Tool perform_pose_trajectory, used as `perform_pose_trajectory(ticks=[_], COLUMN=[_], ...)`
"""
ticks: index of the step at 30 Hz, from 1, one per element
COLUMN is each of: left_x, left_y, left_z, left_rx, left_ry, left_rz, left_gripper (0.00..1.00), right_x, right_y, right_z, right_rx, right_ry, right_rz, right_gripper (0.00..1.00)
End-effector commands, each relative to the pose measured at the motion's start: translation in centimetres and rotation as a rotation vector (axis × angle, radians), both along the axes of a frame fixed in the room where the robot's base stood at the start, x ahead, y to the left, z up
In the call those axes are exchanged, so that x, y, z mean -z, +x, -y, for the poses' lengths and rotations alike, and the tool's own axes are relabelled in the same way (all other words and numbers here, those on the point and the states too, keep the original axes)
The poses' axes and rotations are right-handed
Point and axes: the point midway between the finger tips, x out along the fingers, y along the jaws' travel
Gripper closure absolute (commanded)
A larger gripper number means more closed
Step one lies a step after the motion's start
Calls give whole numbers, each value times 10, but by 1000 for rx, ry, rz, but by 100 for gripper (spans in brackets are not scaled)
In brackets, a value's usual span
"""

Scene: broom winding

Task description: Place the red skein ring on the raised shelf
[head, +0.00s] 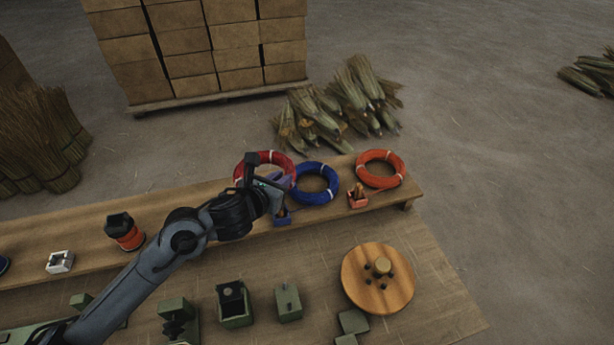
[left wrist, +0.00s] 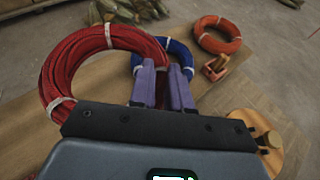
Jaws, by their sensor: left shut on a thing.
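The red skein ring (head: 283,163) has white ties and appears over the far edge of the raised wooden shelf (head: 330,208), left of a blue ring. I cannot tell whether it touches the shelf. My left gripper (head: 275,180) is shut on its near right side and hides part of it. In the left wrist view the red ring (left wrist: 62,62) fills the left side, with its strands between the two purple fingers (left wrist: 165,88). My right gripper is not in view.
A blue ring (head: 333,186) and an orange ring (head: 399,168) lie on the shelf, with a small red holder (head: 357,201) in front. A round wooden disc (head: 360,285) and green fixtures (head: 236,318) stand on the lower table. Corn-husk bundles (head: 370,85) lie behind on the floor.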

Motion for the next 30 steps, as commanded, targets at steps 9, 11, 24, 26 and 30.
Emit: perform_pose_trajectory(ticks=[9, 11, 24, 26, 30], left_x=[16, 23, 66, 68, 71], left_y=[7, 10, 31, 32, 32], left_z=[-25, -36, -106, -109, -112], left_rx=[-5, -5, -3, -1, 0], left_ry=[1, 1, -1, 0, -1], left_rz=[-4, -4, 0, 1, 2], left_gripper=[100, 100, 100, 100, 100], right_x=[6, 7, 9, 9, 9], right_y=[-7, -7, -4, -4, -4], right_z=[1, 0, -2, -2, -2], right_rx=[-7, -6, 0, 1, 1], right_ry=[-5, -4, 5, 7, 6], right_rz=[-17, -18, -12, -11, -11], right_gripper=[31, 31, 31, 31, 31])
